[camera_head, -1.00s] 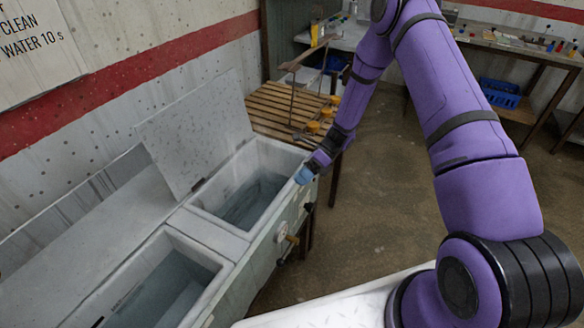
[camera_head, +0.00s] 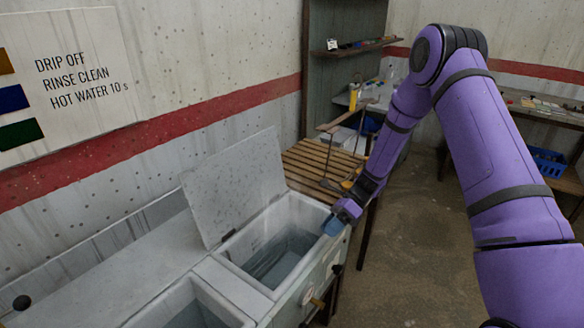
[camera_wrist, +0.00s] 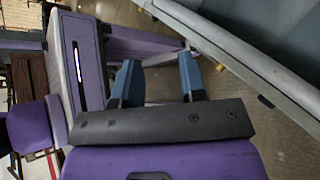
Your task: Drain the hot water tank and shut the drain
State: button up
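A grey tank unit has two basins in the head view. The far basin (camera_head: 222,257) has its lid (camera_head: 235,187) raised, and water (camera_head: 280,258) shows inside. The near basin (camera_head: 160,315) is cut off by the bottom edge. I cannot tell which basin is the hot one. A small orange-brown handle (camera_head: 317,303) sticks out low on the front wall, probably a drain valve; its setting is unclear. My gripper (camera_head: 335,224) is by the far basin's front right corner. In the wrist view its blue fingers (camera_wrist: 160,78) are apart with nothing visible between them.
A slatted wooden table (camera_head: 312,163) stands beyond the tank with a wire-like frame and orange items. A wall sign (camera_head: 75,80) mentions hot water. A workbench with a blue crate (camera_head: 547,162) is at right. The floor (camera_head: 410,250) before the tank is open.

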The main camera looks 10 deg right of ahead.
jog(key=s+d+r+n+t+h, duration=0.2)
jog(key=s+r+n+h, duration=0.3)
jog(key=r, duration=0.8)
jog(key=s+d+r+n+t+h, duration=0.1)
jog(key=s+r+n, duration=0.4)
jog(key=r, duration=0.8)
jog(key=s+d+r+n+t+h, duration=0.2)
jog(key=s+r+n, duration=0.3)
jog(key=s, duration=0.4)
jog(key=s+d+r+n+t+h, duration=0.2)
jog(key=s+r+n+t, duration=0.3)
jog(key=s+r, duration=0.3)
jog(key=shift+s+d+n, duration=0.6)
jog(key=shift+d, duration=0.1)
jog(key=shift+s+d, duration=0.1)
jog(key=shift+s, duration=0.25)
jog(key=shift+c, duration=1.4)
jog(key=shift+w, duration=0.1)
